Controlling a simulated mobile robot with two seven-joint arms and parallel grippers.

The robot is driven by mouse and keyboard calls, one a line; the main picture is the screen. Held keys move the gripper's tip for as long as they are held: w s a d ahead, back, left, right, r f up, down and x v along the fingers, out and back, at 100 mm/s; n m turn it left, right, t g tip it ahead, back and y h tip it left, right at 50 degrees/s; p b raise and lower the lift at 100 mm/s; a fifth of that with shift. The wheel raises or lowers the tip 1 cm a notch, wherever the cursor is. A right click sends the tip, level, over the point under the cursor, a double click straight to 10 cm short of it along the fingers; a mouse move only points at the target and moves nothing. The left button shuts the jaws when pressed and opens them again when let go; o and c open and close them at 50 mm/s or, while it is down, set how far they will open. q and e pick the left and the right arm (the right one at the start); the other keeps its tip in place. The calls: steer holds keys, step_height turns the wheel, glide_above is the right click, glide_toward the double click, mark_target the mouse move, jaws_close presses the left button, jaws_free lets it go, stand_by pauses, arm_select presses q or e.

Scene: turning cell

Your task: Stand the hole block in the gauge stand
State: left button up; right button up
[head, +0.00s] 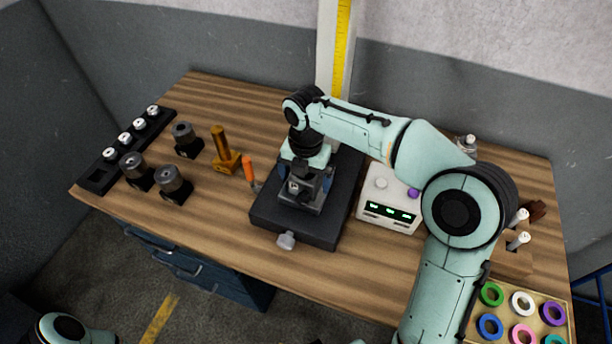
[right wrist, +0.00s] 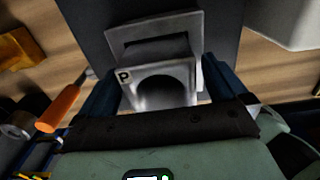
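The hole block (right wrist: 160,88) is grey, with a round hole and a "P" label at one corner in the right wrist view. It sits between the fingertips of my right gripper (right wrist: 160,92), which look closed on its two sides. My gripper hides part of the hole. The gauge stand (head: 268,214) is a dark slab with a grey slotted holder (right wrist: 196,22), whose dark slot lies just beyond the block. In the head view my right gripper (head: 303,184) points down over the stand. Whether the block touches the holder, I cannot tell. My left gripper is out of view.
Dark cylinders (head: 170,180) stand farther left; a tray of coloured rings (head: 470,325) is at the front right.

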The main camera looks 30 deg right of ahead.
steer(key=shift+s+f, duration=0.1)
steer(key=shift+f, duration=0.1)
arm_select(q)
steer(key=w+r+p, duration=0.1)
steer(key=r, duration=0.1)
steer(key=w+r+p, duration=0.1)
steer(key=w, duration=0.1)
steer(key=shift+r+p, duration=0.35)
steer(key=shift+p, duration=0.05)
arm_select(e)
step_height(320, 180, up, 14)
steer(key=shift+f, duration=0.15)
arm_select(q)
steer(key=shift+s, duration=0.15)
